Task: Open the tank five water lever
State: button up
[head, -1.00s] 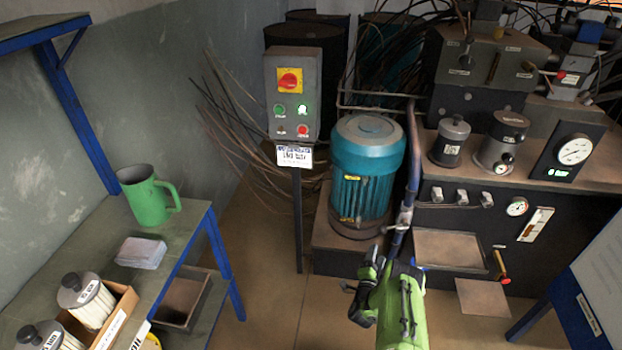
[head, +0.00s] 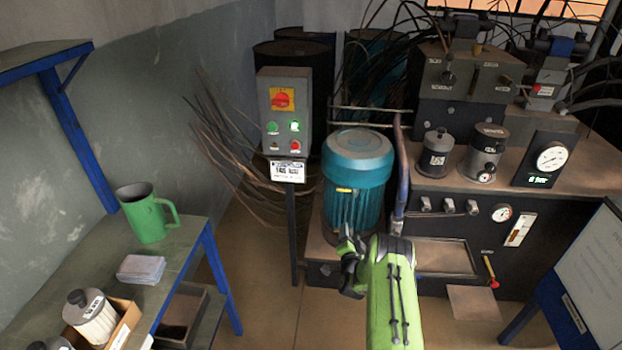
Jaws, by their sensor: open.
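My gripper (head: 348,266), black on a green arm, is open with nothing seen between its fingers. It is in front of the teal motor and to the left of the dark tank unit (head: 560,225). A lever with a red end (head: 491,270) sticks out low on the tank's front, well to the right of my gripper. Several small grey levers or clips (head: 448,206) sit higher on the same front. I cannot read any label saying tank five or water, so I cannot tell which lever is meant.
A teal motor (head: 357,180) and a grey control box (head: 284,110) on a post stand behind my gripper. A bench (head: 185,235) with a green jug (head: 147,212) is at left. A white board (head: 590,265) stands at right. Open floor (head: 265,300) lies between.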

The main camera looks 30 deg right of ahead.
jog(key=w+a+r+n+y+p, duration=0.1)
jog(key=a+r, duration=0.3)
jog(key=r, duration=0.4)
jog(key=w+a+r+n+g+y+p, duration=0.1)
jog(key=w+a+r+n+y+p, duration=0.1)
jog(key=r, duration=0.6)
jog(key=w+a+r+n+y+p, duration=0.1)
jog(key=a+r+n+y, duration=0.2)
jog(key=a+r, duration=0.3)
notch_tip(320, 180, up, 2)
jog(key=shift+w+n, duration=0.15)
jog(key=shift+n, duration=0.55)
jog(key=shift+a, duration=0.1)
